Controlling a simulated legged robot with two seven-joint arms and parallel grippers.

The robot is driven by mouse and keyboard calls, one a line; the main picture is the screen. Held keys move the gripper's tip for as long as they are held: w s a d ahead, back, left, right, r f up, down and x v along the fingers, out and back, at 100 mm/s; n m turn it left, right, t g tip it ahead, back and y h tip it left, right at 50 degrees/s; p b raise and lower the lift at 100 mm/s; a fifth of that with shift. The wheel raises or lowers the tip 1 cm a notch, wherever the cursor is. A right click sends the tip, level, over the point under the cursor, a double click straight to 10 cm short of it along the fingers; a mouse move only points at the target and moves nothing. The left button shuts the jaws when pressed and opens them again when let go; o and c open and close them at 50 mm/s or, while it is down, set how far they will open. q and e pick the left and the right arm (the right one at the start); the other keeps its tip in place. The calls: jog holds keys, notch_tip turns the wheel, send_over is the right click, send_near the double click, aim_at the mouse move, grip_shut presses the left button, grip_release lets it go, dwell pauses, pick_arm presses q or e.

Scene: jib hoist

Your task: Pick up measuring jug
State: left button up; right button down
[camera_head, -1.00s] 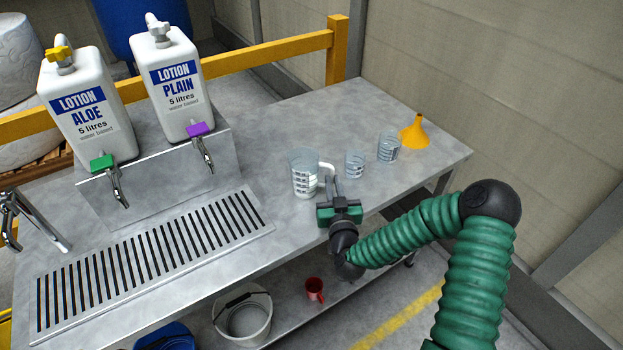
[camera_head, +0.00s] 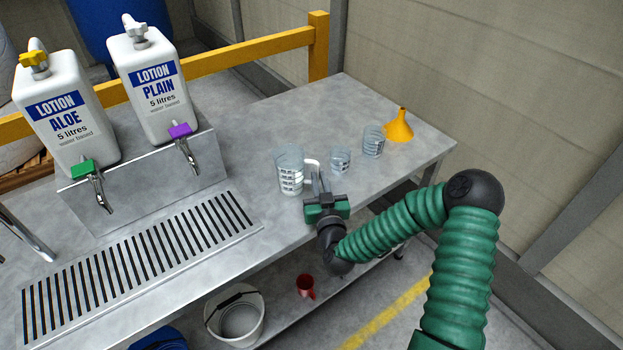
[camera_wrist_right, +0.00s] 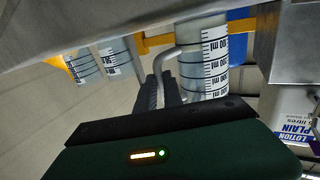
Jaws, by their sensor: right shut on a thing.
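The measuring jug (camera_head: 290,170) is a clear, graduated jug with a pale handle on its right side. It stands upright on the steel bench (camera_head: 262,128). My right gripper (camera_head: 318,182) is at the jug's handle, its fingers shut on it. In the right wrist view the jug (camera_wrist_right: 204,62) shows with its scale, and the dark fingers (camera_wrist_right: 160,90) close on the handle (camera_wrist_right: 167,62). I cannot tell whether the jug is lifted off the bench. My left gripper is not in view.
Two smaller graduated beakers (camera_head: 341,161) (camera_head: 373,142) and an orange funnel (camera_head: 399,126) stand right of the jug. Left are a slotted drain (camera_head: 140,262) and two lotion containers (camera_head: 60,112) (camera_head: 153,88) with taps. A bucket (camera_head: 236,318) and red mug (camera_head: 305,286) sit below.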

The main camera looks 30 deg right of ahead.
aim_at(318, 167)
jog(key=shift+r+p, duration=0.6)
jog(key=shift+r, duration=1.3)
jog(key=s+a, duration=0.3)
jog(key=a, duration=0.4)
jog(key=s+a+r, duration=0.1)
jog(key=s+a, duration=0.2)
jog(key=a, duration=0.4)
jog(key=shift+a, duration=0.4)
